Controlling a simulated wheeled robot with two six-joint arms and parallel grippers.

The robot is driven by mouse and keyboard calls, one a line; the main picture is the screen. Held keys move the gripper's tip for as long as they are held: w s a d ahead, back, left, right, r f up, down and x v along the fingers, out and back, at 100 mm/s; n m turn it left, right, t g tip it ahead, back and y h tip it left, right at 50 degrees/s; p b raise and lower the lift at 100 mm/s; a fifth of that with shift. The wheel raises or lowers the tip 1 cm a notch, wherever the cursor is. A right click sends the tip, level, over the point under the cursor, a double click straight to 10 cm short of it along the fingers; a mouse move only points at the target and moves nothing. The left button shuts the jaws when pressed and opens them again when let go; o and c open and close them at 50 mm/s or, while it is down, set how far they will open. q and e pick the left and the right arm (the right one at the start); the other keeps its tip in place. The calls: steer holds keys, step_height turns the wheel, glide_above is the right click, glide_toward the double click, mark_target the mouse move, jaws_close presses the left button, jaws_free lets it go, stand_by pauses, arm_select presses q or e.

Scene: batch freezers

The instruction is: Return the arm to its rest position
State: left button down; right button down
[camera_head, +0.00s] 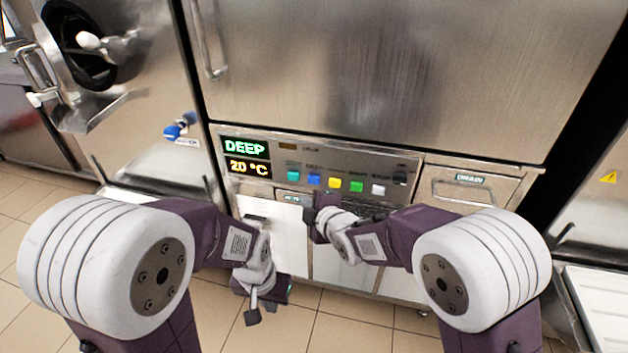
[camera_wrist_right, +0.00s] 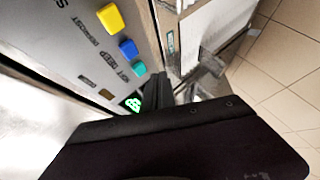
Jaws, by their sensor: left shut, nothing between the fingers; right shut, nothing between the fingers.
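My right gripper (camera_head: 310,214) is shut and empty, just in front of the freezer below the control panel (camera_head: 375,165), under the blue button. In the right wrist view its closed dark fingers (camera_wrist_right: 158,92) lie beside the panel face; whether they touch it I cannot tell. My left gripper (camera_head: 253,315) is shut and empty, hanging lower, in front of the machine's base and over the floor. Both arms are bent forward.
A "DRAIN" drawer (camera_head: 470,182) is at right. Another machine (camera_head: 130,75) stands at left. Tiled floor (camera_head: 340,335) shows between my arms.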

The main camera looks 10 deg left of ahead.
steer(key=w+d+r+m+t+h, duration=0.1)
steer(key=w+d+r+m+h, duration=0.15)
steer(key=d, duration=0.55)
steer(key=w+d+r+m+t+h, duration=0.1)
steer(key=w+d+r, duration=0.15)
steer(key=d, duration=0.45)
steer(key=s+d+f+m+h, duration=0.2)
steer(key=d+f+m, duration=0.15)
steer(key=d, duration=0.45)
steer(key=s+d+f+m+g+h, duration=0.1)
steer(key=s+d+f+m+g, duration=0.3)
steer(key=s, duration=0.4)
steer(key=s+d+f+m+g+h, duration=0.1)
steer(key=s+d+f+m+g, duration=0.2)
steer(key=s+m, duration=0.45)
steer(key=s+d+f+m+g, duration=0.2)
steer(key=s+f+m+g, duration=0.15)
steer(key=s+f, duration=0.45)
step_height(320, 180, up, 30)
steer(key=s+p, duration=0.1)
steer(key=p, duration=2.6)
steer(key=shift+s+f, duration=0.15)
steer(key=shift+s, duration=0.15)
